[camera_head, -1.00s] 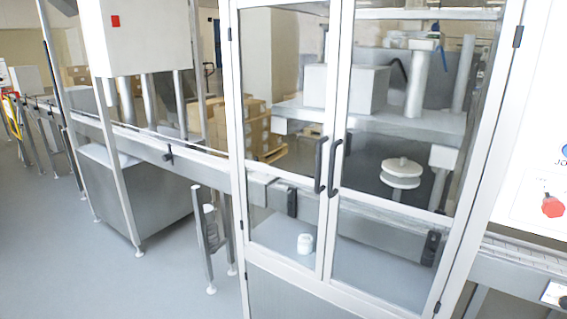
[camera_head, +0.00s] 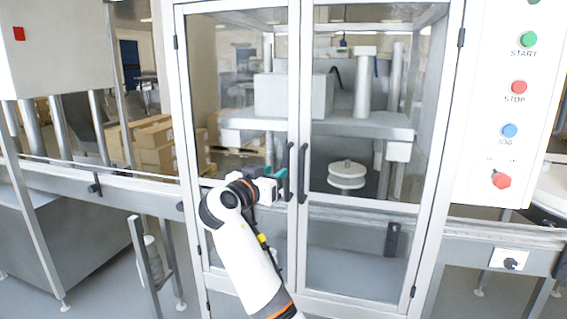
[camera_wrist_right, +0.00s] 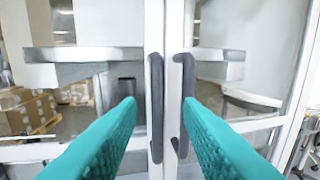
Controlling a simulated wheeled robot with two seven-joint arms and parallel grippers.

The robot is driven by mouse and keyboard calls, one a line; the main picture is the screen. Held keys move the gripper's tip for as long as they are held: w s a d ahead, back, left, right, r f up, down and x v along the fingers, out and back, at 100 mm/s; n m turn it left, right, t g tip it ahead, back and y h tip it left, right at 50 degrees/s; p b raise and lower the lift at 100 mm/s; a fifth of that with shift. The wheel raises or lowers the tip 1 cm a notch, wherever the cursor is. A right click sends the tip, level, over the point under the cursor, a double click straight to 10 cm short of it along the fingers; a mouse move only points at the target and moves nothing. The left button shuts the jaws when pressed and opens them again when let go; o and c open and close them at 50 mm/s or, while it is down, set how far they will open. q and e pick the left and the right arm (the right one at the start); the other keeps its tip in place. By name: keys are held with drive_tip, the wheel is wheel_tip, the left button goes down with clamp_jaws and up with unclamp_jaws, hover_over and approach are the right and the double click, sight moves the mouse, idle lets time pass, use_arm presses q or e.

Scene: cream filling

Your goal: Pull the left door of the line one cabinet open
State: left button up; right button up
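The line one cabinet is a tall glass-fronted cabinet with two pale-framed doors, both closed. The left door (camera_head: 294,100) has a dark vertical handle (camera_head: 289,170) by the centre seam. The right door (camera_head: 307,110) has a matching handle (camera_head: 302,172) beside it. My right gripper (camera_head: 277,181) is just in front of the left handle. In the right wrist view its teal fingers (camera_wrist_right: 159,104) are open, and the left door's handle (camera_wrist_right: 156,110) shows between the tips. The right door's handle (camera_wrist_right: 186,75) shows by the right fingertip. Contact cannot be told. My left gripper is out of view.
A control panel (camera_head: 510,110) with several coloured buttons stands right of the cabinet. A conveyor (camera_head: 110,182) runs off to the left, with a machine housing (camera_head: 50,50) above it. Cardboard boxes (camera_head: 155,140) stand behind. Grey floor shows at the lower left.

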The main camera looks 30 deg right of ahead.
sight(285, 165)
drive_tip(key=p+x, duration=0.1)
drive_tip(key=x, duration=0.6)
drive_tip(key=shift+w+p, duration=0.2)
drive_tip(key=shift+p, duration=0.2)
drive_tip(key=shift+w+d+f, duration=0.1)
drive_tip(key=shift+w+d, duration=0.1)
drive_tip(key=shift+d, duration=0.2)
clamp_jaws()
